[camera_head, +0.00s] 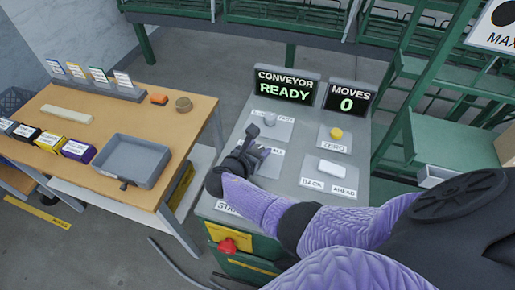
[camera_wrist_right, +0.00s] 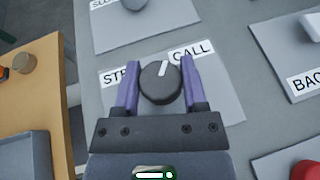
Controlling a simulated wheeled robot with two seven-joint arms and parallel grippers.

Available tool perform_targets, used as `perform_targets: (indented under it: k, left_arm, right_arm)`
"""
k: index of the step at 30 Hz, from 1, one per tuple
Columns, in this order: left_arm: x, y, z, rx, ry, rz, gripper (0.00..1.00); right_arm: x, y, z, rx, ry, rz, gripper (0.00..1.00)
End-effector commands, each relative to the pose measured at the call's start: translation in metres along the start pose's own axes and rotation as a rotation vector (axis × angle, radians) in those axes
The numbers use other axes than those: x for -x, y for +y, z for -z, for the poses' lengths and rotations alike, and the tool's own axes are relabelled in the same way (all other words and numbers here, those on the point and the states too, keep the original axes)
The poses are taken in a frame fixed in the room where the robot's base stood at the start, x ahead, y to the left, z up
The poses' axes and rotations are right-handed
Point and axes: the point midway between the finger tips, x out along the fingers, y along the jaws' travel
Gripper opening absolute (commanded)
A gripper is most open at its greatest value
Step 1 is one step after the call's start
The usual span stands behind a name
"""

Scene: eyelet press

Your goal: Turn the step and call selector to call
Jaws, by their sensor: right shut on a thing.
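The step and call selector is a dark round knob (camera_wrist_right: 160,86) with a white pointer line, on a light plate (camera_wrist_right: 222,92) in the right wrist view. The pointer leans slightly right of straight up, towards the CALL label (camera_wrist_right: 191,51). The STEP label (camera_wrist_right: 117,75) is partly covered by a finger. My right gripper (camera_wrist_right: 160,84) has one purple finger on each side of the knob and is shut on it. In the head view my right gripper (camera_head: 258,156) is over the left of the grey console (camera_head: 300,188), and the knob cannot be made out. My left gripper is not in view.
The console displays read CONVEYOR READY (camera_head: 285,88) and MOVES 0 (camera_head: 347,101). Nearby are the slow-fast knob (camera_head: 270,119), yellow ZERO button (camera_head: 336,133), white back-ahead switch (camera_head: 332,169) and red button (camera_head: 228,246). A wooden table with a grey tray (camera_head: 133,160) stands left.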

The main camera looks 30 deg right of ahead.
Motion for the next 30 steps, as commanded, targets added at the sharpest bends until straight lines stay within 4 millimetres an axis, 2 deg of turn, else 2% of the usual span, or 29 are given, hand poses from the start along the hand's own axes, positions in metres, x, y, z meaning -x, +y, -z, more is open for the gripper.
perform_targets:
  k: [2, 3, 8, 14, 17, 24, 27, 30]
  left_arm:
    - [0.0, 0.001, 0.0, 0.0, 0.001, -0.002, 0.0]
    - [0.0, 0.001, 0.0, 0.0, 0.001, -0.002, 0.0]
    - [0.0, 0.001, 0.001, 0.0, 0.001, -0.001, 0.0]
    - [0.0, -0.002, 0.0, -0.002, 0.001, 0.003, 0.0]
    - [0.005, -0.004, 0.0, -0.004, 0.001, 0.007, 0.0]
    - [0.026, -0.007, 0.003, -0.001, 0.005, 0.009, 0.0]
    - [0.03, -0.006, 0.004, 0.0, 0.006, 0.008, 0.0]
    - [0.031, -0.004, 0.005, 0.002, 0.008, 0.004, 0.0]
  right_arm:
    - [0.0, 0.001, -0.002, -0.002, -0.004, -0.001, 0.0]
    - [0.0, 0.001, -0.002, -0.002, -0.004, -0.001, 0.57]
    - [0.0, 0.001, -0.001, -0.001, -0.002, -0.001, 0.89]
    - [0.0, 0.0, -0.001, 0.0, -0.001, -0.001, 0.89]
    - [0.009, 0.0, -0.002, 0.001, 0.0, -0.002, 0.89]
    - [0.069, 0.001, -0.003, -0.001, 0.001, -0.004, 0.89]
    - [0.087, 0.001, -0.002, -0.001, 0.0, -0.004, 0.89]
    - [0.097, 0.0, -0.001, 0.0, -0.001, -0.002, 0.89]
